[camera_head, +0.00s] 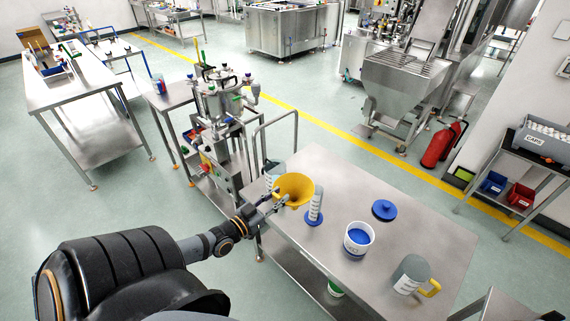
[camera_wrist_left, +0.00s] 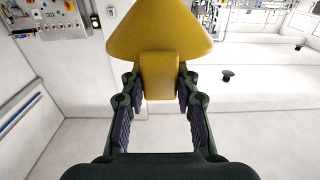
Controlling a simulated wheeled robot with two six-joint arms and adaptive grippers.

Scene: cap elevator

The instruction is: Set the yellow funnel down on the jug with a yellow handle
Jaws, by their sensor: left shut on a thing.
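The yellow funnel (camera_head: 294,188) is held by my left gripper (camera_head: 281,202) above the left end of the steel table. In the left wrist view the funnel (camera_wrist_left: 160,32) fills the top, and the gripper (camera_wrist_left: 160,85) is shut on its yellow tab. The jug with a yellow handle (camera_head: 411,273) is grey with white markings. It stands upright near the table's right front corner, its handle pointing right. The gripper and funnel are well to the left of it. My right gripper does not show.
On the steel table (camera_head: 350,190), a graduated cylinder with a blue base (camera_head: 315,206) stands close to the funnel. A white tub with blue contents (camera_head: 358,239) stands between funnel and jug. A blue lid (camera_head: 384,210) lies behind the tub. Another jug (camera_head: 273,173) is partly hidden at left.

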